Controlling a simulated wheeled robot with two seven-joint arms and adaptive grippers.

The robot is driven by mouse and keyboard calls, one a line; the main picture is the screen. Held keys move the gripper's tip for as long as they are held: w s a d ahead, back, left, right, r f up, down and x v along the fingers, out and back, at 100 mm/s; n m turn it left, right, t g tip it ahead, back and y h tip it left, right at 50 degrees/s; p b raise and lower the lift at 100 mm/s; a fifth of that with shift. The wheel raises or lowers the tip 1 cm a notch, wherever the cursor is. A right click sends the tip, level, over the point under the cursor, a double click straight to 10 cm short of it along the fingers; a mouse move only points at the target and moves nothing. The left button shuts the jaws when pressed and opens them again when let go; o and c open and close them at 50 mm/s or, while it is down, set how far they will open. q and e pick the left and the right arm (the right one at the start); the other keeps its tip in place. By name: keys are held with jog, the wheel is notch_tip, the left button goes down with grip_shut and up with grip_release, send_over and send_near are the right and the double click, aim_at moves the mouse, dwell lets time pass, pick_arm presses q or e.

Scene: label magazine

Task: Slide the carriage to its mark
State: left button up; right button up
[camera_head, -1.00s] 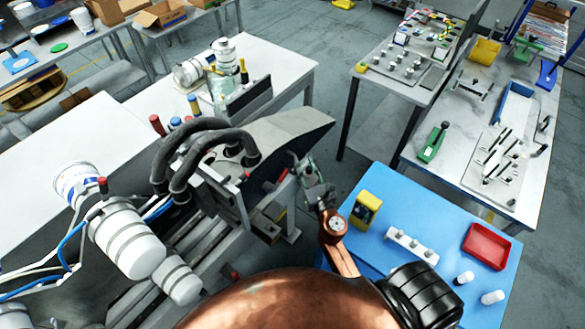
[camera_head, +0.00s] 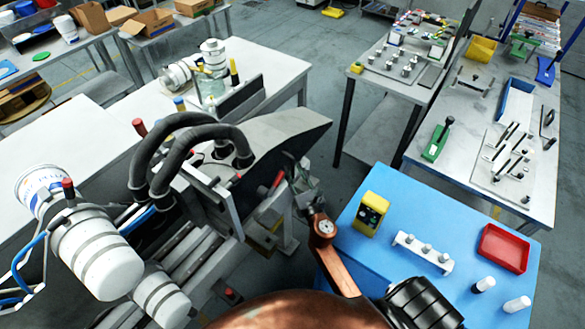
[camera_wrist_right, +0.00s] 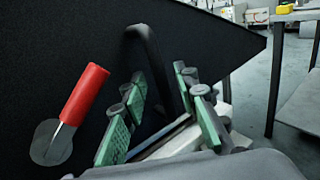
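My right gripper (camera_head: 298,180) is at the right end of the grey machine, beside a red-handled lever (camera_head: 277,180). In the right wrist view the green-padded fingers of this gripper (camera_wrist_right: 163,108) are apart. A dark bent bar (camera_wrist_right: 150,55), which looks like a handle, shows between and beyond them; I cannot tell whether they touch it. The red lever (camera_wrist_right: 82,95) is left of the fingers, outside them. The machine (camera_head: 285,132) carries thick black hoses. I cannot make out which part is the carriage, nor its mark. My left gripper is not in view.
A blue table (camera_head: 390,275) at the right holds a yellow device (camera_head: 371,213), a white holder with knobs (camera_head: 422,252), a red tray (camera_head: 504,247) and white cylinders. Large white cylinders (camera_head: 95,255) fill the left front. Grey floor shows between the machine and the back-right tables.

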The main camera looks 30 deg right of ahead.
jog(key=shift+w+d, duration=0.2)
jog(key=shift+w, duration=0.8)
jog(key=shift+c, duration=0.2)
grip_shut()
